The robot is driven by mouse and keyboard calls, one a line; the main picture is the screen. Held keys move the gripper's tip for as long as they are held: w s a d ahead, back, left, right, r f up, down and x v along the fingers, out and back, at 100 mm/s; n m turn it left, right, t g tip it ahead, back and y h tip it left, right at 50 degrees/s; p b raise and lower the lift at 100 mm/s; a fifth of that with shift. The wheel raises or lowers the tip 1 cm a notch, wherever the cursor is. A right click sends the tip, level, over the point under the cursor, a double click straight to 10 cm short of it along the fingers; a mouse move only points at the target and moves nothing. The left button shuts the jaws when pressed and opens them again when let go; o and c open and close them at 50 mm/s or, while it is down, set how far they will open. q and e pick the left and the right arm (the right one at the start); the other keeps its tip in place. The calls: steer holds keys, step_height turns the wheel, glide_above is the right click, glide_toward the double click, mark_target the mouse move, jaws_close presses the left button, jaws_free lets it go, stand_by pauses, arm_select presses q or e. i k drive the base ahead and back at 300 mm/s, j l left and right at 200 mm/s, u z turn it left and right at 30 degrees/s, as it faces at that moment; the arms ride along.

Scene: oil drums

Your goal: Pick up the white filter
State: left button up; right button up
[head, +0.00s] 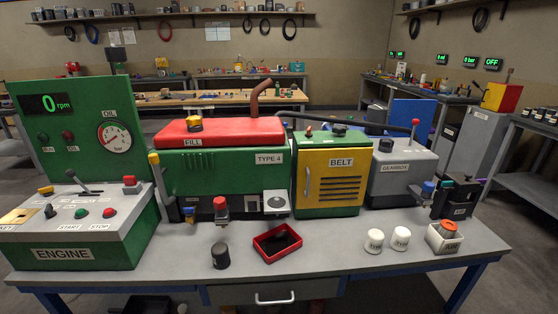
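Two small white cylinders with dark markings stand upright side by side on the grey workbench (330,270), toward the front right. One is the left white cylinder (374,241), the other the right white cylinder (400,238), slightly farther back. They look like filters, but their markings are too small to read. A black cylinder (220,256) of similar size stands on the bench to the left. Neither of my grippers shows in the head view.
A red tray (277,243) with dark contents lies left of the white cylinders. A white box (444,238) with a red-orange top stands to their right. Behind are the green TYPE 4 machine (220,172), the yellow BELT door (334,172) and the grey GEARBOX unit (402,175). The bench front is mostly clear.

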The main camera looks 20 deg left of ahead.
mark_target(374, 239)
steer(key=k+l+u, duration=0.1)
steer(key=l, duration=0.35)
steer(key=k+l+u, duration=0.1)
steer(key=l, duration=0.35)
steer(key=k+l+u, duration=0.1)
steer(key=l, duration=0.3)
steer(key=k+l+u, duration=0.15)
steer(key=l, duration=0.25)
steer(key=k+l+u, duration=0.1)
steer(key=k+l, duration=0.15)
steer(key=l, duration=0.15)
steer(key=k+l+u, duration=0.1)
steer(key=l, duration=0.3)
steer(key=k, duration=0.05)
